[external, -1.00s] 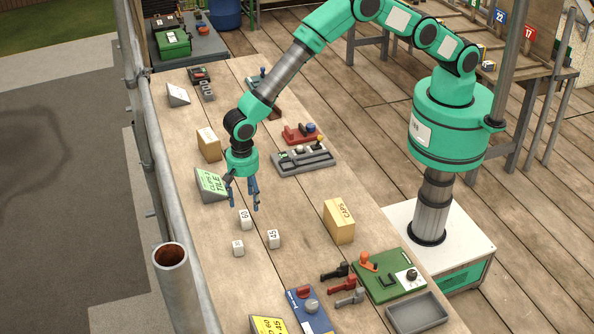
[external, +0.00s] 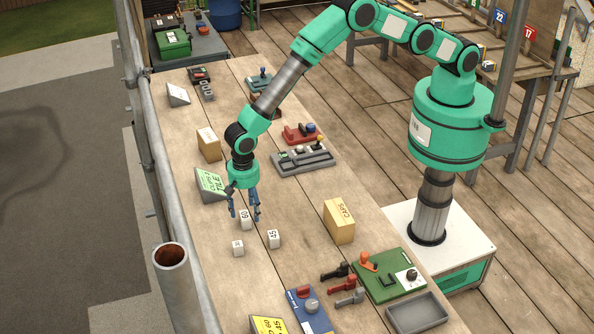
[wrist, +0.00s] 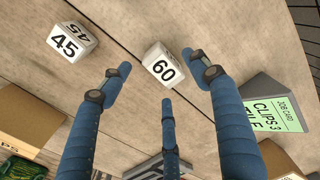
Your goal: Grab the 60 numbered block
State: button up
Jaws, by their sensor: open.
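The white block marked 60 (external: 246,219) stands on the wooden bench, and it also shows in the wrist view (wrist: 160,66). The white block marked 45 (external: 273,239) is to its right in the external view and at upper left in the wrist view (wrist: 72,42). A third small white block (external: 238,248) is nearby; its marking is too small to read. My gripper (external: 245,212) is open, its blue fingers pointing down close above the 60 block. In the wrist view the fingers (wrist: 163,88) are spread, with the block just beyond the tips and nothing held.
A sloped green job card stand (external: 209,184) is close by my gripper's left. A CAPS box (external: 340,221) stands to the right. The bench is clear between the blocks and the CAPS box.

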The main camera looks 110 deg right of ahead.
aim_at(247, 215)
jog(key=shift+f, duration=2)
jog(key=c, duration=1.3)
